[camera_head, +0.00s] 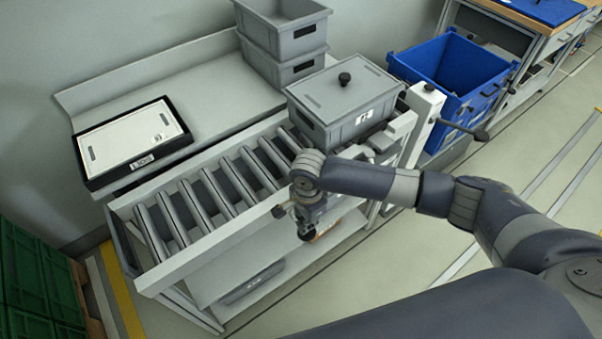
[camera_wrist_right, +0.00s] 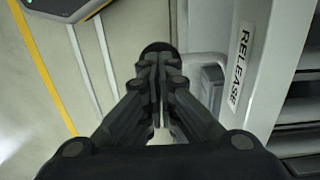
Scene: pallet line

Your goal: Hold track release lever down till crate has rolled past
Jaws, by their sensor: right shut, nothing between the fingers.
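A grey lidded crate (camera_head: 318,128) with a black knob on its lid sits at the right end of the roller track (camera_head: 207,190). My right gripper (camera_head: 305,232) is beside the front rail of the track, fingers pointing down. In the right wrist view the gripper (camera_wrist_right: 157,88) is shut and empty. A black rounded knob (camera_wrist_right: 157,46), apparently the lever's end, shows just beyond the fingertips; I cannot tell whether they touch. A RELEASE label (camera_wrist_right: 240,66) is on the pale rail beside it. My left gripper is not in view.
Stacked grey crates (camera_head: 283,40) and a black-edged tray (camera_head: 133,143) stand on the bench behind. A pale post (camera_head: 424,118) stands at the track's right end, near a blue bin (camera_head: 452,62). The rollers left of the crate are clear.

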